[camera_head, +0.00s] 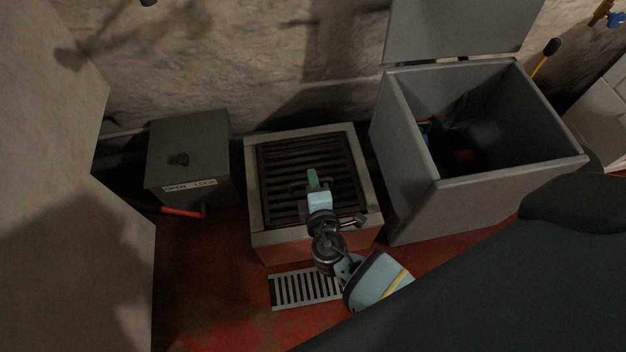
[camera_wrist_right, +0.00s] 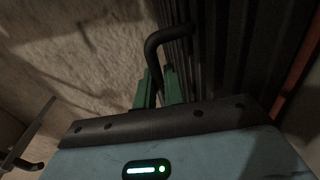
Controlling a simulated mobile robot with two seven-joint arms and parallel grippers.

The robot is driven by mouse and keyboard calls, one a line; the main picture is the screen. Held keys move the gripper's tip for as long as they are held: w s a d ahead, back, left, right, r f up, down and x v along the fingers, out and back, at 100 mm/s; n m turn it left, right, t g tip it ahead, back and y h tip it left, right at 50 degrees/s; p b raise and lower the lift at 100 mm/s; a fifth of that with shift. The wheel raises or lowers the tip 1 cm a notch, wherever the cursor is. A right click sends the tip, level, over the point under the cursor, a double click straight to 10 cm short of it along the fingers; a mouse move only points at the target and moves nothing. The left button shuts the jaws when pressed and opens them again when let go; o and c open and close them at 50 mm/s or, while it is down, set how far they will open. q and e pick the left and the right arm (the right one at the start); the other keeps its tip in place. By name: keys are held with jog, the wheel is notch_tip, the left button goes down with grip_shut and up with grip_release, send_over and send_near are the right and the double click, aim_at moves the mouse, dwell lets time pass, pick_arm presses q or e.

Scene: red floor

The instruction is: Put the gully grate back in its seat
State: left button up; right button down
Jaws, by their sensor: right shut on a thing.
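The gully grate is a dark slatted square (camera_head: 283,158) with a bent dark handle, which shows in the right wrist view (camera_wrist_right: 157,42). It lies within the pale frame of a raised block (camera_head: 369,188) with red lower sides. I cannot tell whether it rests fully level in its seat. My right gripper (camera_head: 313,178) is over the grate's middle, with its green fingers shut on the handle. In the right wrist view the fingers (camera_wrist_right: 158,88) stand on either side of the handle bar. The gripper hides part of the slats. My left gripper is not in view.
A grey open bin (camera_head: 408,150) with its lid up stands close right of the block. A dark lidded box (camera_head: 190,135) with a label and a red bar (camera_head: 182,211) stands left. A pale slotted floor drain (camera_head: 302,288) lies in front. Red floor at front left is clear.

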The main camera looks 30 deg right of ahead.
pick_arm(q)
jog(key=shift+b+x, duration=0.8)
jog(key=shift+b, duration=0.35)
pick_arm(e)
jog(key=shift+w+f, duration=0.1)
jog(key=shift+f, duration=0.55)
jog(key=c, duration=1.4)
grip_release()
jog(key=shift+c, duration=0.2)
jog(key=shift+o, duration=0.2)
jog(key=shift+f, duration=0.25)
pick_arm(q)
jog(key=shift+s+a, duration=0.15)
pick_arm(e)
jog(key=shift+s, duration=0.2)
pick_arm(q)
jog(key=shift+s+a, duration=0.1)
